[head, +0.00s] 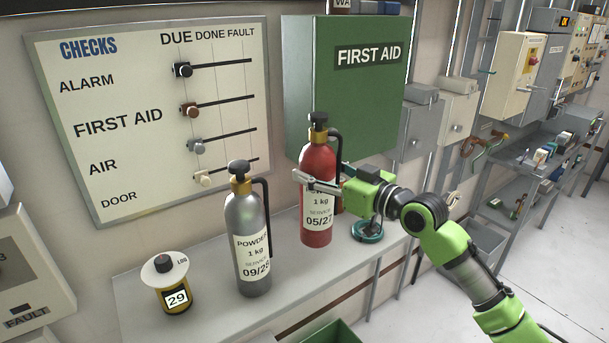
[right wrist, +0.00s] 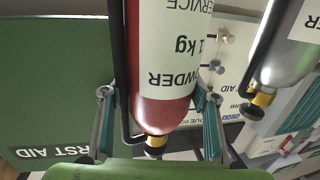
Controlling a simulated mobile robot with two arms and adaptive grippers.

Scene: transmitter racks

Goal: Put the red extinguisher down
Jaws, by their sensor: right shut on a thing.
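The red extinguisher (head: 316,210) is upright over the grey shelf (head: 200,310), between the silver extinguisher and a teal ring-shaped thing. Its base appears at or just above the shelf top; I cannot tell whether it touches. My right gripper (head: 318,180) comes from the right and is shut on its upper body, below the black valve head. In the right wrist view, the red extinguisher (right wrist: 165,60) appears upside down between the two fingers (right wrist: 157,98). My left gripper is not in view.
A silver extinguisher (head: 252,245) stands left of the red one. A yellow container (head: 174,293) with a white disc stands farther left. A teal ring-shaped thing (head: 368,233) is close on the right. A green first aid cabinet (head: 350,90) and a checks board (head: 110,140) hang behind.

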